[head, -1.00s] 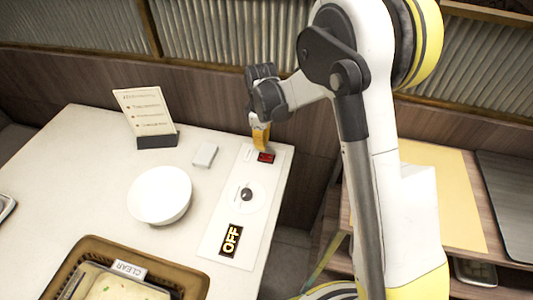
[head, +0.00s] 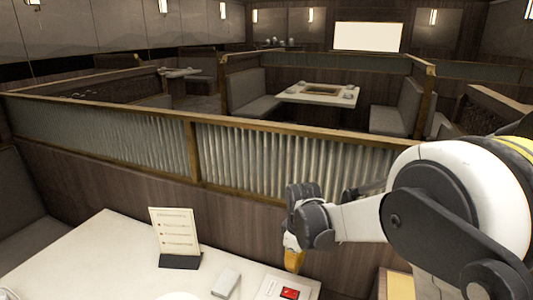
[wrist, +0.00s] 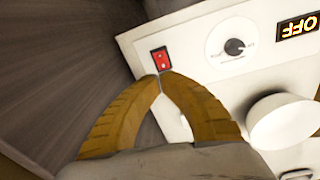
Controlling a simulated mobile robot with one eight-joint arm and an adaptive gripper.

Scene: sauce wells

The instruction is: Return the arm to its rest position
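My gripper (head: 293,268) has its orange fingers pointing down above the far end of the white control panel, close to the red switch (head: 289,293). In the wrist view the two fingertips (wrist: 161,74) meet, with nothing seen between them. The red switch (wrist: 161,59) shows just beyond the tips; a small gap seems to lie between them in the head view. The panel (wrist: 195,50) also bears a black knob (wrist: 235,46) and a display (wrist: 297,27) reading OFF. My arm reaches in from the right of the head view.
A menu card (head: 176,235) on a dark stand and a small pale box (head: 225,283) stand on the white table (head: 95,265). A white bowl (wrist: 283,122) is beside the panel. A corrugated partition (head: 255,160) rises behind the table.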

